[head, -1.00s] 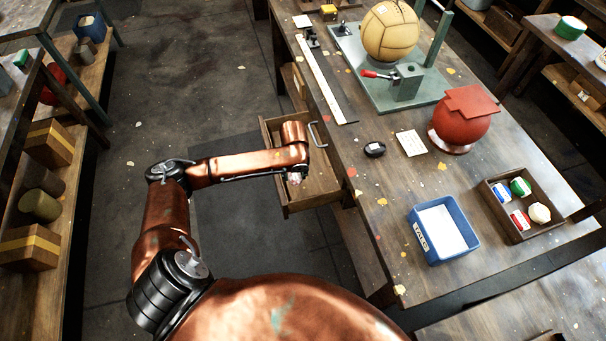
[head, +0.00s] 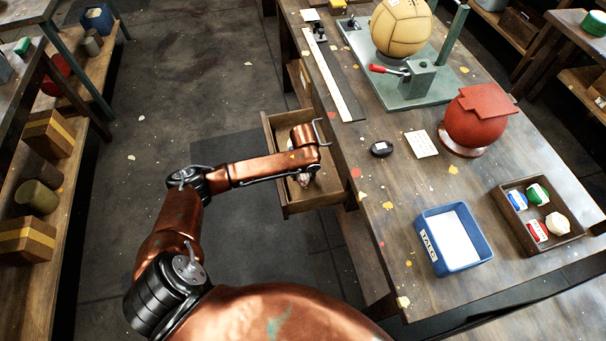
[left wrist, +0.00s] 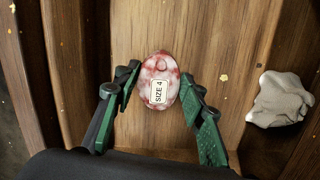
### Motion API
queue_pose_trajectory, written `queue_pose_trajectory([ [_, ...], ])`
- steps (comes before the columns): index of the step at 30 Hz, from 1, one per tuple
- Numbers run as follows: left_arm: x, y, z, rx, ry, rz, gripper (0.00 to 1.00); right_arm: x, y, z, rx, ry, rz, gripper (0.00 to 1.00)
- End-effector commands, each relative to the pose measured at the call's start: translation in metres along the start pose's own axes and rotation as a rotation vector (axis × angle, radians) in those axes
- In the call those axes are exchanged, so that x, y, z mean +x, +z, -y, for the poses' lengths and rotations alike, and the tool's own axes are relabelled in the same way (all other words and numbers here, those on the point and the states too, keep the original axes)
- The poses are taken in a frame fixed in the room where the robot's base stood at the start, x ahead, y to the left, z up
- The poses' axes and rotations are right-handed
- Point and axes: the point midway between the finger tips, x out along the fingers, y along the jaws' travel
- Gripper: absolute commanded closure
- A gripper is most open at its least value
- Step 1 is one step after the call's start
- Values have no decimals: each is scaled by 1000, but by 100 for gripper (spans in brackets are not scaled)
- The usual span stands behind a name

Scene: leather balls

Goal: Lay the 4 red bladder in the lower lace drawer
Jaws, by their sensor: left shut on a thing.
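An open wooden drawer (head: 274,160) juts from the left side of the workbench. My left gripper (head: 304,181) points down into it, small and partly hidden by my arm. In the left wrist view my left gripper (left wrist: 160,76) has its green fingers on both sides of an oval, red-and-white mottled bladder (left wrist: 160,65) labelled "SIZE 4". The gripper is shut on this bladder, over the wooden drawer floor (left wrist: 222,45). I cannot tell whether the bladder touches the floor. A crumpled grey-white lump (left wrist: 281,100) lies to its right. My right gripper is not in view.
The workbench holds a blue talc box (head: 428,243), a wooden tray (head: 557,244) with several small coloured pieces, a red ball (head: 474,128) on a stand and a tan ball (head: 401,30) by a green fixture. Shelves stand at left. Open floor lies left of the drawer.

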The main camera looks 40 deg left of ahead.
Motion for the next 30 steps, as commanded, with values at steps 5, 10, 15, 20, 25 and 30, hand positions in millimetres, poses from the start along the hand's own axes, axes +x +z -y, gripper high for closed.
queue_pose_trajectory([
  [5,2,0,0,0,0,0,87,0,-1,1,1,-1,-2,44],
  [10,2,-1,0,0,0,0,52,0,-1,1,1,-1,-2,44],
  [15,2,-1,0,0,0,-1,44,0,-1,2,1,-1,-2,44],
  [20,2,-1,0,0,0,-1,44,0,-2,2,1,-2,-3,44],
  [25,-8,0,0,1,0,1,44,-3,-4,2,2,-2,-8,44],
  [30,-41,1,1,1,-3,4,44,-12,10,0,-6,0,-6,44],
])
